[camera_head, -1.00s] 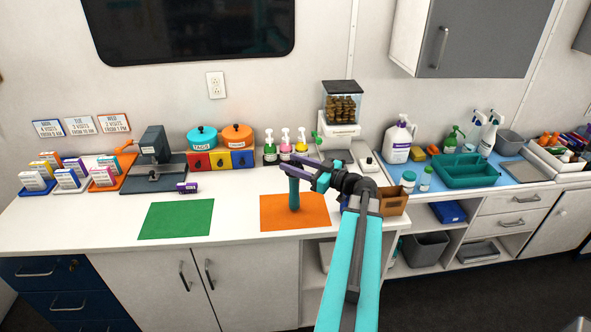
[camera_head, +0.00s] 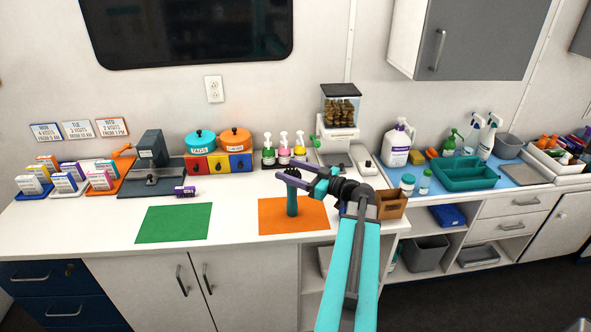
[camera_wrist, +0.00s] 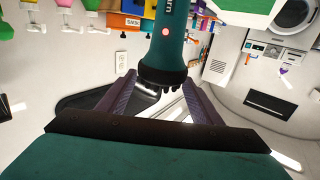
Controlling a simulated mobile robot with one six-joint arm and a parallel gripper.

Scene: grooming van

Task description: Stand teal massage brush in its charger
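The teal massage brush (camera_head: 292,203) stands upright on the orange mat (camera_head: 318,222), dark nubbed head up.
A green mat (camera_head: 174,223) lies bare to the left. A brown box (camera_head: 390,204) and small bottles (camera_head: 424,182) stand right of my arm. Pump bottles (camera_head: 284,151) and a treat dispenser (camera_head: 339,118) line the back. The counter between the mats is clear.

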